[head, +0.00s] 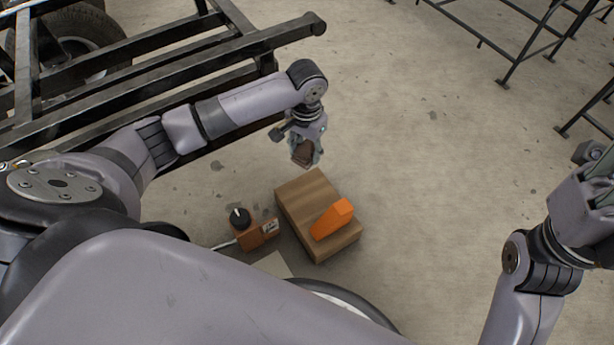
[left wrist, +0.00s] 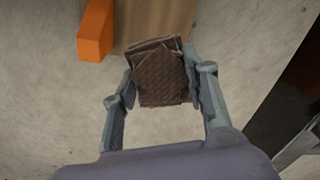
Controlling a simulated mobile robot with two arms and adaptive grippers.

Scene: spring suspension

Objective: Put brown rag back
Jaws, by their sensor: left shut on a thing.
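The brown rag (left wrist: 160,78) is folded, with a quilted texture. It is between the two fingers of my left gripper (left wrist: 162,92), which is shut on it. In the head view the rag (head: 303,153) hangs at the tip of my left gripper (head: 308,150), beside the far edge of a wooden block (head: 290,203). The wrist view shows the block (left wrist: 155,22) just beyond the rag. My right gripper is at the right edge of the head view; its fingers (head: 602,178) are only partly seen, so its opening is unclear.
An orange object (head: 333,219) lies on the wooden block. A small brown box with a black knob (head: 257,232) and a white cable stands left of it. A dark metal frame (head: 160,75) with a tyre fills the upper left. Open concrete floor (head: 430,150) lies to the right.

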